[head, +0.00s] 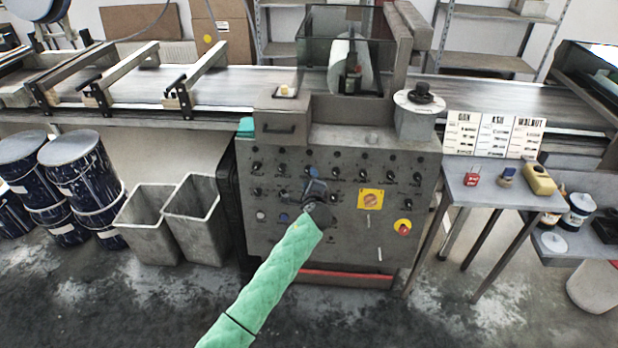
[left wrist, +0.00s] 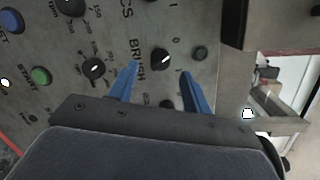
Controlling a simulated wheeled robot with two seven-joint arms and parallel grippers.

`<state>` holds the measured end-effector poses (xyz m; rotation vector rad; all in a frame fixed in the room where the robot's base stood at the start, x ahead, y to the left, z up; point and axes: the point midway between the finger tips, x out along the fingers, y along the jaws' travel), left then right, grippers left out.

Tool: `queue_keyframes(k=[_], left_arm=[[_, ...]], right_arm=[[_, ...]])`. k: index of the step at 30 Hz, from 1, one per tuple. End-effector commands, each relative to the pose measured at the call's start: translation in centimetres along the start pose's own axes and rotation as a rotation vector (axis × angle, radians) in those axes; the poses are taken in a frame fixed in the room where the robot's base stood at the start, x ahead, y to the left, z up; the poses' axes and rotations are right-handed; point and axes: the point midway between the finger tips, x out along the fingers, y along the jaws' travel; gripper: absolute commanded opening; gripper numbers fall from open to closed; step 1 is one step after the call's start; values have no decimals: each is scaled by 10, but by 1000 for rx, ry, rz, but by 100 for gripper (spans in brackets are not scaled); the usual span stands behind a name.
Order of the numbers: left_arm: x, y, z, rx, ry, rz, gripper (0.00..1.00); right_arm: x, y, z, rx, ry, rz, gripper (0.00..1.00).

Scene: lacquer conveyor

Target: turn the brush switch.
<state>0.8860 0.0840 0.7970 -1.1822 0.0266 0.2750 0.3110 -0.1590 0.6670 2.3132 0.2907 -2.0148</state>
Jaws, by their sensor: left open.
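The grey control panel (head: 280,225) stands ahead, with rows of black knobs. In the left wrist view the brush switch (left wrist: 161,58) is a round black knob with a pale pointer mark, next to the printed word BRUSH. My left gripper (left wrist: 160,71) is open, its two blue fingers on either side of the knob in the picture. I cannot tell whether they touch it. In the head view my left gripper (head: 316,190) is in front of the middle of the panel and hides some knobs, so I cannot pick out the brush switch there. My right gripper is not in view.
Other black knobs (left wrist: 94,67), a green button (left wrist: 41,75) and a blue button (left wrist: 11,20) sit near the switch. A red emergency button (head: 404,228) and a yellow plate (head: 370,199) are lower right. A small table (head: 500,192) stands to the right, grey bins (head: 192,222) left.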

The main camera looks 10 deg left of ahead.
Motion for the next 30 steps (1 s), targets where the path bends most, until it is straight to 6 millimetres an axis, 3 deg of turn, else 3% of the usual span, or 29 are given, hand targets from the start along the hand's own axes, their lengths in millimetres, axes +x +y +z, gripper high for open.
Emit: queue_keyframes(k=[3, 9, 30], left_arm=[[-18, 2, -1, 0, 1, 0, 49], [-35, 0, 0, 0, 1, -1, 49], [-38, 1, 1, -65, -5, 7, 49]], right_arm=[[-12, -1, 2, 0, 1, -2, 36], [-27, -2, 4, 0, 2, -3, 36], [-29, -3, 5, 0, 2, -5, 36]])
